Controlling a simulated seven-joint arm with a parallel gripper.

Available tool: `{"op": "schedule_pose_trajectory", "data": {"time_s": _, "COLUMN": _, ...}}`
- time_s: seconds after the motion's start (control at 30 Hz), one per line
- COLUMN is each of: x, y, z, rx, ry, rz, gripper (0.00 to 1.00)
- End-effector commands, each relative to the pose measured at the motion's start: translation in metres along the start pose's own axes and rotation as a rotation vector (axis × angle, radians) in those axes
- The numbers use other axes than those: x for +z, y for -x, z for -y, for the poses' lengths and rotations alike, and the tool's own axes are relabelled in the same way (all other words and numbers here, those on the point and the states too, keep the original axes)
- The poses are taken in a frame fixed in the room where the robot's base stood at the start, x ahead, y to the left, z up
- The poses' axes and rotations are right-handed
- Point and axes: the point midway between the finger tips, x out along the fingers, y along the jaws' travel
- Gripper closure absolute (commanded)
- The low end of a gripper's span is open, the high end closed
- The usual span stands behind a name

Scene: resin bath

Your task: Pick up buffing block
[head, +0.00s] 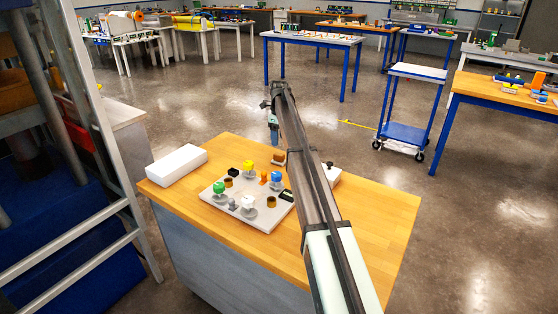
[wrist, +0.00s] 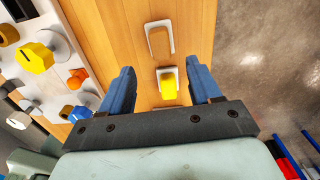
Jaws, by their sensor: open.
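A tan-brown block (head: 278,157), which looks like the buffing block, lies near the far edge of the wooden bench top. In the wrist view the tan block (wrist: 158,42) sits in a white U-shaped outline, beyond my fingertips. My gripper (wrist: 157,66) is open, with its two blue fingers apart and nothing held. A yellow piece (wrist: 168,83) in a small white holder shows between the fingers, below them. In the head view my gripper (head: 274,131) hangs above the bench's far side, above the block. The yellow piece is hidden there.
A grey plate (head: 222,204) with several coloured knobs stands on the bench (head: 382,222), left of my arm. A white box (head: 177,165) lies at the left corner. A white item (head: 332,174) shows just right of my arm. The bench's right side is clear.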

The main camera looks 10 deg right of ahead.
Motion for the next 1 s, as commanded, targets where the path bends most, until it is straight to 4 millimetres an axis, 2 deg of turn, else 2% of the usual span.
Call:
{"op": "schedule_pose_trajectory", "data": {"time_s": 0.1, "x": 0.0, "y": -0.022, "z": -0.001, "rx": 0.001, "ry": 0.0, "rz": -0.001, "gripper": 0.37}}
{"op": "schedule_pose_trajectory", "data": {"time_s": 0.2, "x": 0.0, "y": -0.034, "z": 0.0, "rx": 0.0, "ry": 0.0, "rz": 0.0, "gripper": 0.37}}
{"op": "schedule_pose_trajectory", "data": {"time_s": 0.47, "x": 0.0, "y": -0.048, "z": 0.0, "rx": -0.001, "ry": 0.0, "rz": 0.0, "gripper": 0.37}}
{"op": "schedule_pose_trajectory", "data": {"time_s": 0.8, "x": 0.001, "y": -0.088, "z": 0.001, "rx": 0.0, "ry": 0.0, "rz": 0.0, "gripper": 0.37}}
{"op": "schedule_pose_trajectory", "data": {"time_s": 1.0, "x": 0.001, "y": -0.091, "z": 0.001, "rx": -0.001, "ry": 0.0, "rz": 0.001, "gripper": 0.37}}
